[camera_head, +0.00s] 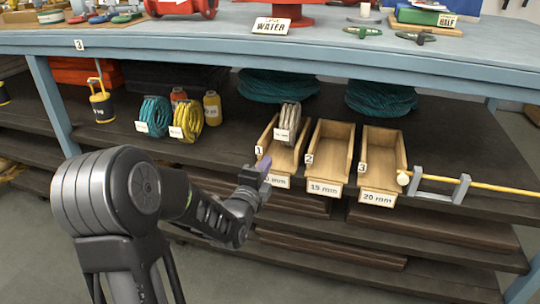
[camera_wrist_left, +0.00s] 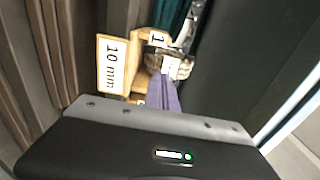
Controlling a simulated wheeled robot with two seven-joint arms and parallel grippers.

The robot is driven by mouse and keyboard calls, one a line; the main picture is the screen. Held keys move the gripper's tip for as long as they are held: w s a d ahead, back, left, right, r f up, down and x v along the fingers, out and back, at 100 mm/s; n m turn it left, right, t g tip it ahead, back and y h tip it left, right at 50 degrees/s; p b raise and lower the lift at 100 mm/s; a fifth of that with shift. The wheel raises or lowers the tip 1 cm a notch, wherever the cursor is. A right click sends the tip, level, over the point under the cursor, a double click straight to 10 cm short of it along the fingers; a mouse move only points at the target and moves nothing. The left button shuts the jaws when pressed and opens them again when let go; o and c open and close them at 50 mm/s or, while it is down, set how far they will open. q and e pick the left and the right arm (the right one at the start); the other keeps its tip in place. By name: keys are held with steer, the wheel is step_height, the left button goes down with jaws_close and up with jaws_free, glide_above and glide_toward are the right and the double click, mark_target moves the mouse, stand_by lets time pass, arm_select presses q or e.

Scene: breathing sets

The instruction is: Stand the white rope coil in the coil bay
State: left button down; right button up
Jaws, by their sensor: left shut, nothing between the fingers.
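The white rope coil (camera_head: 288,122) stands upright at the back of the wooden tray numbered 1 (camera_head: 265,140), with a white tag on its front. It also shows in the left wrist view (camera_wrist_left: 182,69), partly hidden by my fingers. My left gripper (camera_head: 264,163) is shut and empty, its purple fingers at the front of tray 1, apart from the coil in the head view. A teal coil (camera_head: 155,113) and a yellow coil (camera_head: 189,117) stand tagged on the shelf to the left. I cannot tell from the tags which place is the coil bay. My right gripper is not in view.
Trays 2 (camera_head: 329,150) and 3 (camera_head: 384,150) look empty. A yellow rod (camera_head: 490,186) rests on grey holders at the right. Large teal coils (camera_head: 380,98) lie behind. The blue bench top (camera_head: 200,42) overhangs the shelf. Bare shelf lies between the yellow coil and tray 1.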

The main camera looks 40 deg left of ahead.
arm_select(q)
steer(key=v, duration=0.4)
steer(key=shift+s+d+p, duration=0.1)
steer(key=shift+s+p, duration=0.2)
steer(key=shift+p, duration=0.05)
